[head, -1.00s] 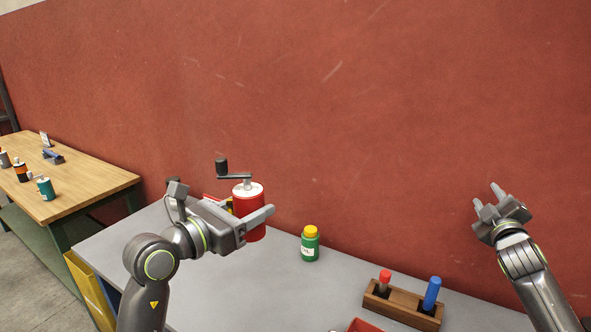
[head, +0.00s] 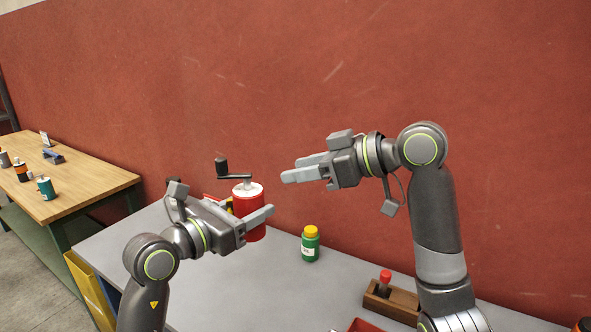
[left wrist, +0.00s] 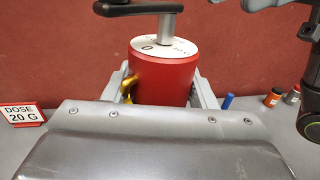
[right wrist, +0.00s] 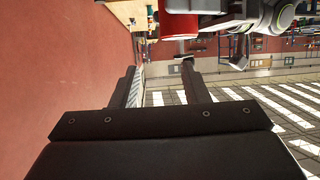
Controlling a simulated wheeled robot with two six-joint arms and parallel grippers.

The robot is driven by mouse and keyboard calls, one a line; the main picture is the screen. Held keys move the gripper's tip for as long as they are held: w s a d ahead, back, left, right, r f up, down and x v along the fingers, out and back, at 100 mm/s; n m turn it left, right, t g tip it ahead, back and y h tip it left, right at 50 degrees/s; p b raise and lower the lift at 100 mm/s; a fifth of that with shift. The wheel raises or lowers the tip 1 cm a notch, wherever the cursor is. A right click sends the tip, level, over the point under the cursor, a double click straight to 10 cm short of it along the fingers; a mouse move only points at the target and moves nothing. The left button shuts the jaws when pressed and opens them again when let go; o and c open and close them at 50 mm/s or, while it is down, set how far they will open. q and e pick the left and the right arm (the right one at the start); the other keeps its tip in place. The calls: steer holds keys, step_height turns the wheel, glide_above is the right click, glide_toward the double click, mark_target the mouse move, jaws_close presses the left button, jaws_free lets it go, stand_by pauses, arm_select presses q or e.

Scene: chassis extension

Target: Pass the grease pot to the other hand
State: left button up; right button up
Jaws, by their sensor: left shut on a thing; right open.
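The grease pot (head: 246,201) is a red cylinder with a white top and a black crank handle. My left gripper (head: 257,222) is shut on its body and holds it upright above the grey bench. In the left wrist view the pot (left wrist: 165,78) stands between the two fingers, its crank cut off by the top edge. My right gripper (head: 292,172) is open and empty, to the right of the pot and a little higher, its fingers pointing left and apart from it. In the right wrist view the pot (right wrist: 180,22) shows at the top, beyond the fingers.
A green bottle with a yellow cap (head: 310,246) stands on the grey bench (head: 285,285). A wooden rack (head: 392,303) and a red tray (head: 362,325) are at the front right. A "DOSE 20 G" sign (left wrist: 20,116) shows in the left wrist view. A red wall (head: 300,80) rises behind.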

mark_target(248, 183)
arm_select(q)
steer(key=shift+d, duration=0.1)
arm_select(e)
steer(key=shift+n+g, duration=0.5)
steer(key=shift+g, duration=0.2)
steer(key=a+f, duration=0.1)
steer(key=a, duration=0.2)
steer(key=a+f, duration=0.1)
steer(key=a, duration=0.3)
steer(key=a+f, duration=0.1)
steer(key=a, duration=0.2)
steer(key=shift+w+a+f, duration=0.1)
steer(key=shift+w+a, duration=0.2)
steer(key=shift+w, duration=0.1)
arm_select(q)
steer(key=shift+r, duration=0.1)
arm_select(e)
steer(key=shift+x, duration=0.85)
steer(key=shift+d, duration=0.1)
arm_select(q)
steer(key=shift+r, duration=0.1)
arm_select(e)
steer(key=shift+f, duration=0.1)
jaws_close()
arm_select(q)
steer(key=o, duration=0.9)
steer(key=shift+c, duration=0.2)
steer(key=shift+o, duration=1.3)
